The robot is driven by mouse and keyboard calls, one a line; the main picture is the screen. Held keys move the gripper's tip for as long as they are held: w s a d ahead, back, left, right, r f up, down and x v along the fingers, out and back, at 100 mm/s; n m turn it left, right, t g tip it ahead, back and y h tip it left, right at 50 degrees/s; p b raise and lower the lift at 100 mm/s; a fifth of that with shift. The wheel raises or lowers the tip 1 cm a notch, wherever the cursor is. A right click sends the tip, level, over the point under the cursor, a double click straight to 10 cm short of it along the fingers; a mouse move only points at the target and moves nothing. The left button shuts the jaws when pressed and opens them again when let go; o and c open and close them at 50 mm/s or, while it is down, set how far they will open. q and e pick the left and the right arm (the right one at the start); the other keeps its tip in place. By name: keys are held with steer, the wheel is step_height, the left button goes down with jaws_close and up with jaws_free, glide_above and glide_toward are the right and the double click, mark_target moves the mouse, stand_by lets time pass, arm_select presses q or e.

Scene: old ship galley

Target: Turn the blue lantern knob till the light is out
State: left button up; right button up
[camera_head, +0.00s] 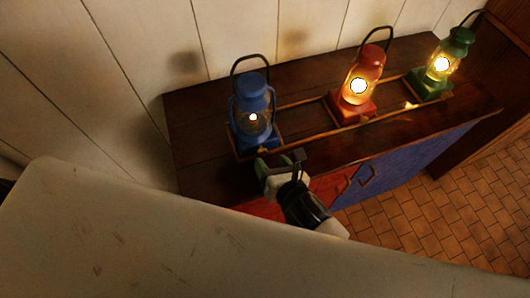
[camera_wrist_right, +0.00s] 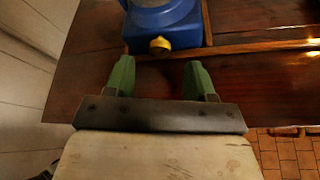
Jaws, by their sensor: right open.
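The blue lantern (camera_head: 254,100) stands upright at the left end of the wooden cabinet top, with a small, dim light inside its glass. In the right wrist view the base of the blue lantern (camera_wrist_right: 178,28) is at the top, with its yellow knob (camera_wrist_right: 160,46) on the near side. My right gripper (camera_head: 280,162) is in front of the blue lantern's base. In the wrist view its two green fingers (camera_wrist_right: 158,68) are spread apart, with the knob just beyond their tips and roughly centred between them. Nothing is held. My left gripper is out of view.
A red lantern (camera_head: 362,83) and a green lantern (camera_head: 445,65) glow brightly further right on the cabinet top (camera_head: 215,85), within thin wooden rails. The cabinet has red and blue doors (camera_head: 400,165). A plank wall (camera_head: 140,50) stands behind; tiled floor (camera_head: 460,205) lies right.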

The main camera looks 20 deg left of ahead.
mark_target(263, 153)
steer(key=shift+x, duration=2.1)
steer(key=shift+s, duration=0.1)
steer(key=shift+c, duration=0.2)
steer(key=c, duration=0.9)
steer(key=shift+r+n+h+p, duration=0.2)
steer(key=shift+n+h+p, duration=0.4)
steer(key=shift+n+p, duration=0.5)
steer(key=shift+s+a+n+t+h+p, duration=0.1)
steer(key=shift+n+t+h+p, duration=0.35)
steer(key=shift+p, duration=0.3)
steer(key=shift+f+n+t+h+p, duration=0.15)
steer(key=shift+n+t+h+p, duration=0.25)
steer(key=shift+n, duration=0.35)
steer(key=o, duration=0.9)
